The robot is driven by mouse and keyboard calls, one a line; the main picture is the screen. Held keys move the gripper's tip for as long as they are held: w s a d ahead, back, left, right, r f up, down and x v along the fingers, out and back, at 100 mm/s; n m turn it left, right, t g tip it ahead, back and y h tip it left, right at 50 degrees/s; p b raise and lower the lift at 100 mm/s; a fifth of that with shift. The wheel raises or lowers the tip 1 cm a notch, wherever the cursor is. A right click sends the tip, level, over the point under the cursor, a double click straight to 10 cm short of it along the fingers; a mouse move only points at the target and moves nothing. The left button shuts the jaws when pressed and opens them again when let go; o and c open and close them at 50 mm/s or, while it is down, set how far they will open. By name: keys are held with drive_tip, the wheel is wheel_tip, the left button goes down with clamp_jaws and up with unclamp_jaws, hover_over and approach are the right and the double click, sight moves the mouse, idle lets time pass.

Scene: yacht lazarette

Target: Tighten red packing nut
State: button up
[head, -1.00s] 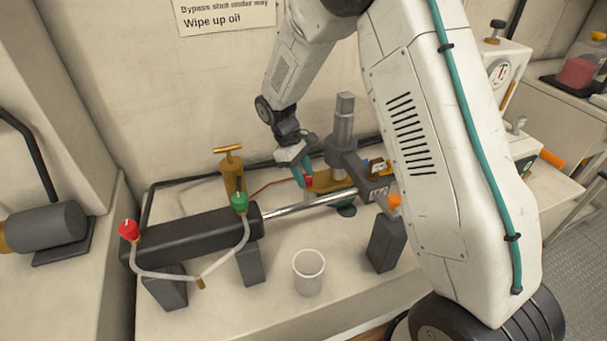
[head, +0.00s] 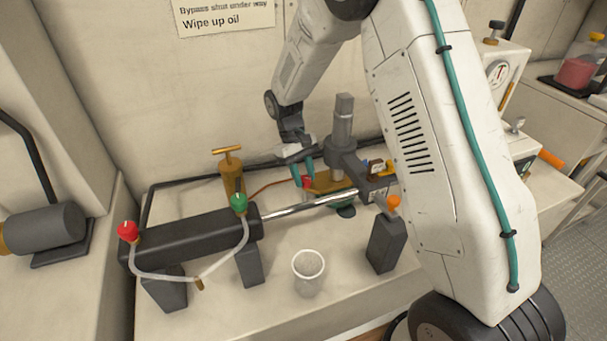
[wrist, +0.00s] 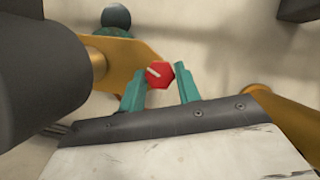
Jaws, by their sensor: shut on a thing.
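The red packing nut (wrist: 160,74) is a small hexagonal nut with a pale mark on its face, pointing to the upper left in the wrist view. It sits beside a brass body (wrist: 122,58). My gripper (wrist: 162,84) is shut on the nut, with one teal finger on each side of it. In the head view my gripper (head: 303,180) reaches down to the red nut (head: 307,182), behind the shiny rod (head: 310,204). The fingers partly cover the nut there.
A dark cylinder (head: 190,236) with red (head: 128,230) and green (head: 239,202) caps lies in front. A grey upright post (head: 342,130) stands close right of my gripper.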

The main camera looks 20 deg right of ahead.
drive_tip(key=o, duration=1)
drive_tip(key=v, duration=0.7)
drive_tip(key=shift+w+a+r, duration=0.15)
drive_tip(key=shift+r, duration=0.2)
